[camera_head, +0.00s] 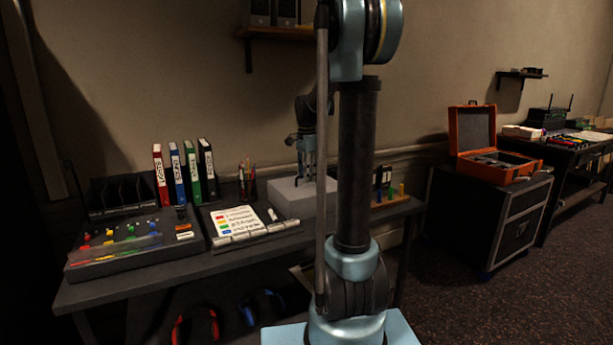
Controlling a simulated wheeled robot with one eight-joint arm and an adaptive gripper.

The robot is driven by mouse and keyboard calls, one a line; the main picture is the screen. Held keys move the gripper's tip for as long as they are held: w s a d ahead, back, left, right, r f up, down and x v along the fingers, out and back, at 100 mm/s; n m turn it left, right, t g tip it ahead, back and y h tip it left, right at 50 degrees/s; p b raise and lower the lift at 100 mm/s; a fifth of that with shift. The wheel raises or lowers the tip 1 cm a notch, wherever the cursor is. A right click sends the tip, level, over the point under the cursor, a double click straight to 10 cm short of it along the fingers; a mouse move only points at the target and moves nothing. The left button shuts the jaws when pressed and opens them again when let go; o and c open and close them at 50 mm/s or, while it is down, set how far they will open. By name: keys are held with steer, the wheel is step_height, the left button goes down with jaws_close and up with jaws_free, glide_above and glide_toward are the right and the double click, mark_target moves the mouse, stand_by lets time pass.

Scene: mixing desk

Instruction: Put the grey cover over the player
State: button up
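A light grey box-shaped cover (289,199) sits at the right part of the mixing desk, partly hidden behind my arm. My gripper (305,181) points down at the top of the cover. Its fingertips are at or just above the top face, and I cannot tell whether they grip a part of it. No player shows clearly on the desk; anything under the cover or behind my arm is hidden. An open orange case (489,150) on a black flight case at the right has dark gear inside, and I cannot tell whether it is the player.
The desk (150,289) also holds a mixer (131,243) with coloured knobs, a pad with a colour-labelled sheet (240,221), several binders (184,174) and a pen cup (247,185). Headphones hang below its front. The black flight case (490,222) stands right of the desk.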

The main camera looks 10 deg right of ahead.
step_height(320, 180, up, 12)
steer(key=shift+r, duration=0.2)
stand_by(0.4)
steer(key=s+f+n, duration=0.5)
steer(key=s+f, duration=0.3)
steer(key=s, duration=0.3)
steer(key=s+f+n+t, duration=0.1)
steer(key=s+f+n, duration=0.3)
steer(key=s+f, duration=0.4)
steer(key=s+f+n+t, duration=0.1)
steer(key=s+f+n, duration=0.4)
steer(key=s+f, duration=0.4)
steer(key=s, duration=0.6)
steer(key=shift+s+n, duration=0.3)
steer(key=shift+s, duration=0.1)
